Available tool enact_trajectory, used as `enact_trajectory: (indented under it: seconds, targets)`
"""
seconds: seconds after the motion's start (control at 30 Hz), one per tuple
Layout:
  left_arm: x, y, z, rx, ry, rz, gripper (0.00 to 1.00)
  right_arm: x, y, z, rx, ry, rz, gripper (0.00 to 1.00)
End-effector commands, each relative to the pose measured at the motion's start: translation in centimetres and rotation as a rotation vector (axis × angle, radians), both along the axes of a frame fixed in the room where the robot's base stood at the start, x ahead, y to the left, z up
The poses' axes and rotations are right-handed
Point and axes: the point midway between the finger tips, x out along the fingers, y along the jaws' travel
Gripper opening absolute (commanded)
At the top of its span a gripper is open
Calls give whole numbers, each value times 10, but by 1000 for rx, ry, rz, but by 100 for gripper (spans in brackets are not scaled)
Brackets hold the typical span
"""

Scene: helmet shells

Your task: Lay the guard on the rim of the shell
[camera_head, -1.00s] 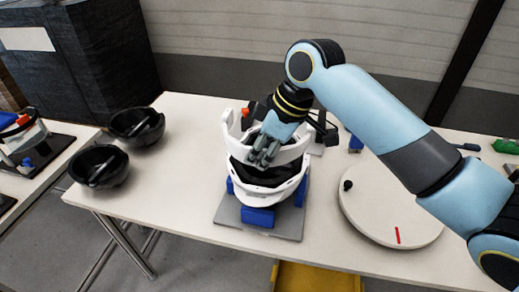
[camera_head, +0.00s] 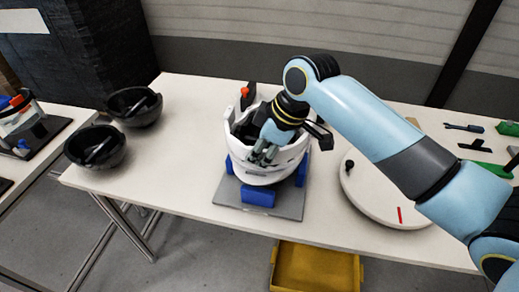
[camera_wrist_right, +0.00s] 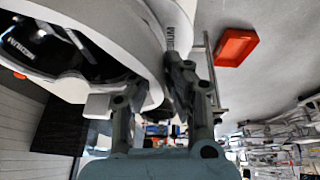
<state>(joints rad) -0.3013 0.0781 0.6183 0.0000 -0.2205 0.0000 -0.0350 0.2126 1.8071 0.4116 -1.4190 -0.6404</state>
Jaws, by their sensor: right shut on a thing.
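The white guard (camera_head: 231,142) is a curved band, low over the white shell (camera_head: 262,178). The two overlap closely, and I cannot tell whether the guard rests on the rim all round. The shell sits between blue blocks (camera_head: 257,195) on a grey plate (camera_head: 228,203). My right gripper (camera_head: 263,154) is shut on the guard's near side; its fingers hide part of guard and shell. In the right wrist view the fingers (camera_wrist_right: 155,88) straddle a white edge, with large white curved surfaces (camera_wrist_right: 115,30) to the left. My left gripper is not in view.
Two black bowl-like shells (camera_head: 95,147) (camera_head: 134,106) stand at the table's left end. A round pale turntable (camera_head: 375,200) with a red mark is on the right. Tools (camera_head: 475,146) lie at the far right. A yellow bin (camera_head: 315,268) is below the table's front.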

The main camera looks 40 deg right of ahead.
Motion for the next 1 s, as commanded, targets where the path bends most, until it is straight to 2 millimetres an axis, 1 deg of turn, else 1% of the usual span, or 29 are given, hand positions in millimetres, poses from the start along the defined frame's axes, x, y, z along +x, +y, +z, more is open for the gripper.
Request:
enact_trajectory:
  seconds: [0.37, 0.93, 0.97, 1.0]
  targets:
    - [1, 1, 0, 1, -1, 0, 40, 0, 0, 0, 1, -1, 0, 0]
    - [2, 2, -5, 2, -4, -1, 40, 0, 0, -11, 1, -1, -1, 0]
    - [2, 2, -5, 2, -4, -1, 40, 0, 0, -10, 1, -1, 0, 16]
    - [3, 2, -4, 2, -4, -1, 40, 0, 0, -10, 1, -1, 0, 21]
